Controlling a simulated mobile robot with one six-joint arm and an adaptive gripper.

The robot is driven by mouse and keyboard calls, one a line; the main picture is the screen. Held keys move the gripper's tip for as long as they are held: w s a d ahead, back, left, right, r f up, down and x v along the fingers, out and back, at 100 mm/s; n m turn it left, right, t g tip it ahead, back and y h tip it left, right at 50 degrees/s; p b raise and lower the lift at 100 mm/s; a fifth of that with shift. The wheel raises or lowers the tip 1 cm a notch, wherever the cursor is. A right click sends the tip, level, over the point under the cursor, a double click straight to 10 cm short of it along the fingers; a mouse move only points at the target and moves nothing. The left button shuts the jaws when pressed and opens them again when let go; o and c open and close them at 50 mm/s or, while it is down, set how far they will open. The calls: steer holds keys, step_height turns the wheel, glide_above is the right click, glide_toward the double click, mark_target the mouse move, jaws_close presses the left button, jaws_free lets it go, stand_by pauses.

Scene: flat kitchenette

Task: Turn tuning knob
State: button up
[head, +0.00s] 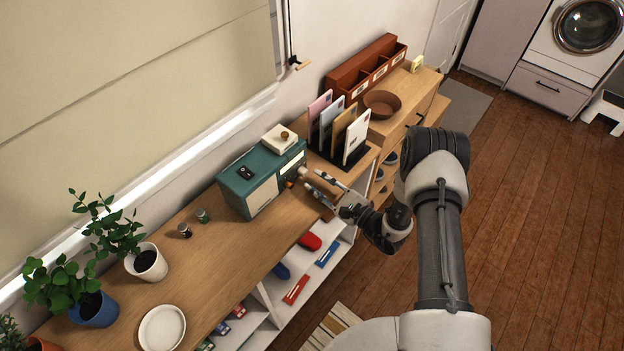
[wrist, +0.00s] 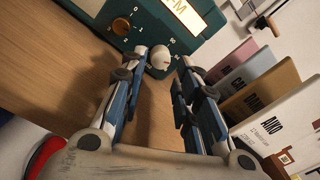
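A teal radio (head: 237,183) stands on the wooden counter against the wall. In the wrist view its front (wrist: 190,40) carries a white round knob (wrist: 160,58) with a red mark and numbers around it, beside a pale dial window. A brown-orange knob (wrist: 121,27) sits to its left. The white knob also shows in the head view (head: 303,171). My gripper (head: 313,180) is open and empty, pointing at the radio front. In the wrist view the white knob appears between the fingertips; I cannot tell whether they touch it.
A letter rack (head: 350,157) with several upright envelopes stands close to the right of my gripper. A brown bowl (head: 382,104) and a wooden organizer (head: 365,70) are farther back. A small white box (head: 279,139) lies on the radio. Potted plants (head: 146,263) stand at the left.

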mark_target(306, 174)
steer(key=shift+x, duration=1.5)
jaws_close()
